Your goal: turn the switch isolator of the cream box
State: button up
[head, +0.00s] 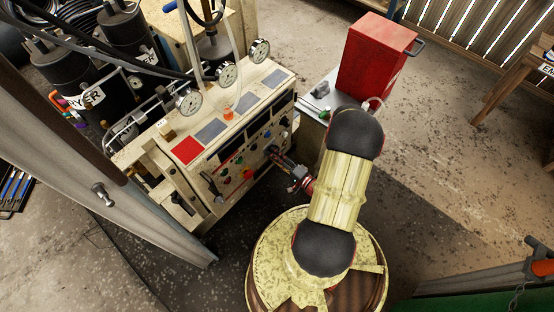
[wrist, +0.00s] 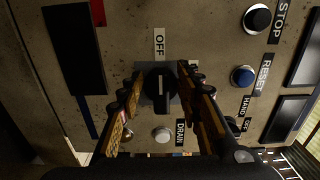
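The cream box (head: 152,160) stands left of centre in the head view, with dials on top and a front panel of buttons and switches. In the wrist view the switch isolator (wrist: 161,88) is a round black knob with a raised grip bar on a dark square plate. Its bar stands upright in the picture, below an OFF label (wrist: 159,42). My gripper (wrist: 161,78) is open, with one finger on each side of the knob. I cannot tell whether either finger touches it. In the head view my gripper (head: 279,160) is at the panel's right part, partly hiding it.
In the wrist view a black STOP button (wrist: 257,18), a blue RESET button (wrist: 243,76) and a pale DRAIN button (wrist: 162,134) surround the knob. A red box (head: 373,58) stands behind my arm.

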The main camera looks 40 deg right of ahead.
jog(key=s, duration=1.2)
jog(key=shift+d, duration=0.45)
